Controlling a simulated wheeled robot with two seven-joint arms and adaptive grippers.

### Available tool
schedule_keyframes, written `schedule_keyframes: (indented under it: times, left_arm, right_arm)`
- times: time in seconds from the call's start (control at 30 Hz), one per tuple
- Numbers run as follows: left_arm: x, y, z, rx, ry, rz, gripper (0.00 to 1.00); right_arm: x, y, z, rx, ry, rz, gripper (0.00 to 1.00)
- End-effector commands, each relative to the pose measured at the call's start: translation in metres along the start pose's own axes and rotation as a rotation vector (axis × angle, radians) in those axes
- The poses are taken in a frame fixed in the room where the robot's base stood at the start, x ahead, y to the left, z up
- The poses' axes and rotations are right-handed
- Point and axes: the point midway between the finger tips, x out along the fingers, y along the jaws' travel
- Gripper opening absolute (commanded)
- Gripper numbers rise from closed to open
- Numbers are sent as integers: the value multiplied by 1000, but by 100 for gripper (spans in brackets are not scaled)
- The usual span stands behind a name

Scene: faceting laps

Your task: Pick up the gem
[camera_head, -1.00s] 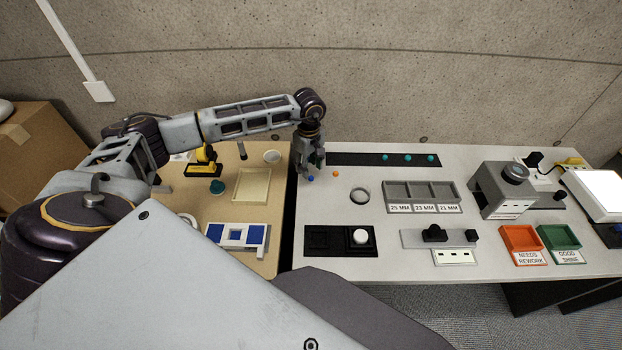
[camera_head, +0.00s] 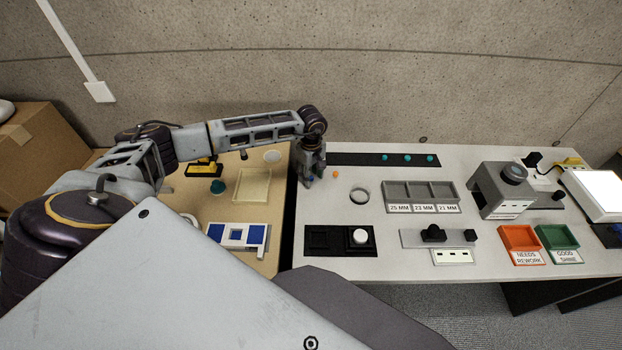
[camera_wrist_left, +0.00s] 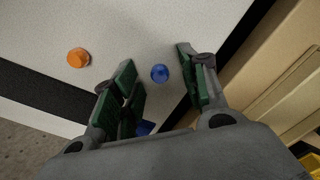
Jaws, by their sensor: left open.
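A round blue gem (camera_wrist_left: 160,73) lies on the light table top and shows between my open left fingers (camera_wrist_left: 158,62) in the left wrist view. An orange gem (camera_wrist_left: 78,58) lies outside the fingers, to their left. Another blue piece (camera_wrist_left: 145,128) shows lower down, partly hidden by my gripper. In the head view my left gripper (camera_head: 310,182) points down over the white table's left part. A blue gem (camera_head: 324,176) shows just right of it, and the orange gem (camera_head: 336,173) is a little farther right. My right gripper is out of view.
A black strip (camera_head: 355,159) with several teal gems (camera_head: 408,157) runs along the back. A gap separates the beige table (camera_head: 220,207) from the white one.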

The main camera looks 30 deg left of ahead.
Motion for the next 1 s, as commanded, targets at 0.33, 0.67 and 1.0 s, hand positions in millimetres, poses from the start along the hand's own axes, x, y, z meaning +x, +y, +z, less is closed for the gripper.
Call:
schedule_keyframes:
  times: [0.33,0.67,1.0]
  left_arm:
    - [0,0,0,0,0,0,28]
    - [0,0,0,0,0,0,5]
    - [-6,0,0,-1,0,2,5]
  right_arm:
    - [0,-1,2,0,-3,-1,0]
    - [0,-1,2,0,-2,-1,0]
    - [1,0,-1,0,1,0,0]
